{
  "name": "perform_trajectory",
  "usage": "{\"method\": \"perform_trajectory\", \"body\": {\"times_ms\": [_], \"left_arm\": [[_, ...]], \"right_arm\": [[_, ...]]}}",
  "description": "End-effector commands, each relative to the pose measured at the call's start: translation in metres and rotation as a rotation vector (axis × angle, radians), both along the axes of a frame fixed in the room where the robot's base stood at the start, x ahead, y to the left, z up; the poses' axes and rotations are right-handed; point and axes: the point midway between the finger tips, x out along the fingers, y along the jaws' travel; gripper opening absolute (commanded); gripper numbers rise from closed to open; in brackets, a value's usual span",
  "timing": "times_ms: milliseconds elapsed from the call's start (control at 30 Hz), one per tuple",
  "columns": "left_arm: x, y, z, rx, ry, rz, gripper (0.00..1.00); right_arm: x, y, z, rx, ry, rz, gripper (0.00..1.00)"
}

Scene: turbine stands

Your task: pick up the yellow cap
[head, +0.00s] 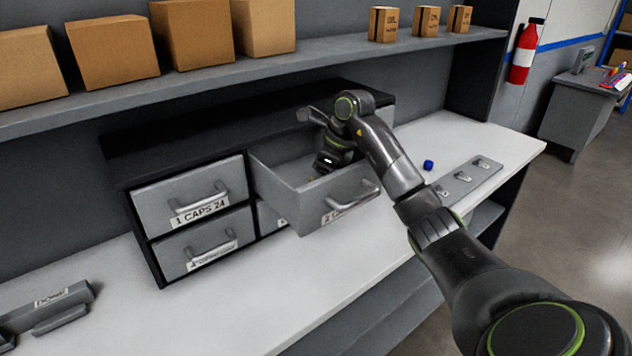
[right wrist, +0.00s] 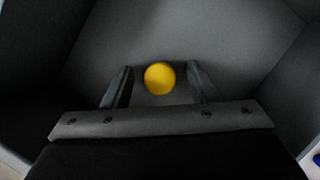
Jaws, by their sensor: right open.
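The yellow cap (right wrist: 159,78) is a round yellow thing on the grey floor of the open drawer in the right wrist view. In the head view only a tiny bit of yellow shows beneath my right gripper, at its lower edge. My right gripper (right wrist: 159,88) reaches down into the open drawer (head: 342,205). Its two fingers are apart, one on each side of the cap, with a gap between each finger and the cap. I cannot tell how far the fingertips are above the drawer floor. My left gripper is not in view.
The drawer's walls stand close around my right gripper. The cabinet (head: 200,150) has closed drawers at left. A shelf (head: 330,57) with several boxes runs above. A blue cap (head: 428,165) and a grey plate (head: 468,182) lie on the white bench (head: 440,135) at right.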

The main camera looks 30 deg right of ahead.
Motion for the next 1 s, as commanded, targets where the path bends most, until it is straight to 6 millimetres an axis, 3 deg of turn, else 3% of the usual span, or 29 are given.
{"method": "perform_trajectory", "body": {"times_ms": [133, 533, 867, 1000], "left_arm": [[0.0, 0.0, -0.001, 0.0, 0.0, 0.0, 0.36], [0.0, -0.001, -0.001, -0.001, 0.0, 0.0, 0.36], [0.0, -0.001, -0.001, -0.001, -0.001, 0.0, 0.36], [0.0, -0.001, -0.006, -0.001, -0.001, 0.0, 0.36]], "right_arm": [[0.0, 0.0, 0.0, 0.0, 0.0, -0.001, 0.5], [0.0, 0.0, 0.0, 0.0, 0.0, -0.001, 0.0], [0.0, 0.0, 0.001, 0.0, 0.0, -0.001, 0.0], [0.001, -0.001, 0.011, -0.001, -0.005, -0.002, 0.0]]}}
